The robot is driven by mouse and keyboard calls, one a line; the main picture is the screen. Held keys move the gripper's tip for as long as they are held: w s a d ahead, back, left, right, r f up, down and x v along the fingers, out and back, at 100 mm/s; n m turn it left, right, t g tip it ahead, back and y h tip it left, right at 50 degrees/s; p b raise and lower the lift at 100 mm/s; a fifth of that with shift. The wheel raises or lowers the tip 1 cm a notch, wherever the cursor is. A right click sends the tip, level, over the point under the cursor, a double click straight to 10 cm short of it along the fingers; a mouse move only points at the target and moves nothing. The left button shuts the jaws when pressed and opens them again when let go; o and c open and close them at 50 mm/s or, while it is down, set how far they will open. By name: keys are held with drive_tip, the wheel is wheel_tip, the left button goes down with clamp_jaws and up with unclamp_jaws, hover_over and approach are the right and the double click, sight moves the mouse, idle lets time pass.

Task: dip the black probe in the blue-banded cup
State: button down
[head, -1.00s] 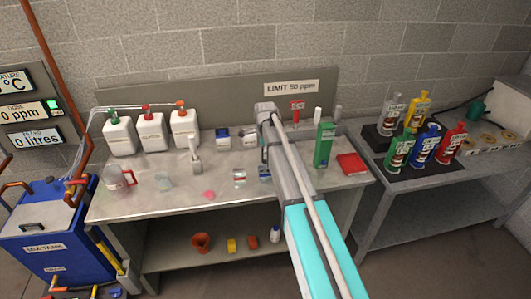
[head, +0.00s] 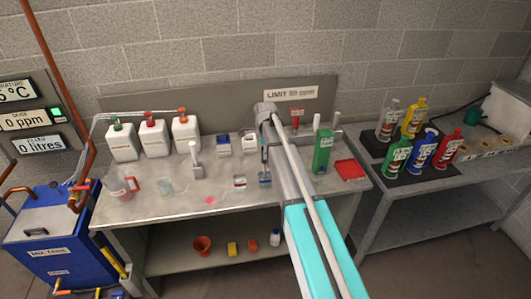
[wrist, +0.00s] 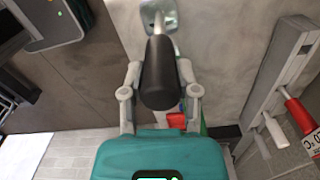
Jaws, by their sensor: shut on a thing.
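My gripper (wrist: 160,98) is shut on the black probe (wrist: 160,72), a thick dark cylinder between its two fingers in the wrist view. In the head view my arm hides most of the gripper; a thin dark part shows at its left side, above the blue-banded cup (head: 265,181). That cup is small and clear and stands on the bench just left of my arm. I cannot tell whether the probe's tip is inside it. A pale rounded object (wrist: 160,14) lies beyond the probe in the wrist view; I cannot tell what it is.
A red-banded cup (head: 239,182) stands just left of the blue-banded one. A pink spot (head: 210,200), a beaker (head: 165,187) and a jug (head: 119,186) are further left on the bench (head: 150,209). A green box (head: 322,151) and red tray (head: 349,169) stand right of my arm.

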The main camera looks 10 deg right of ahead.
drive_tip(key=shift+r+p, duration=2.85)
drive_tip(key=shift+r, duration=0.3)
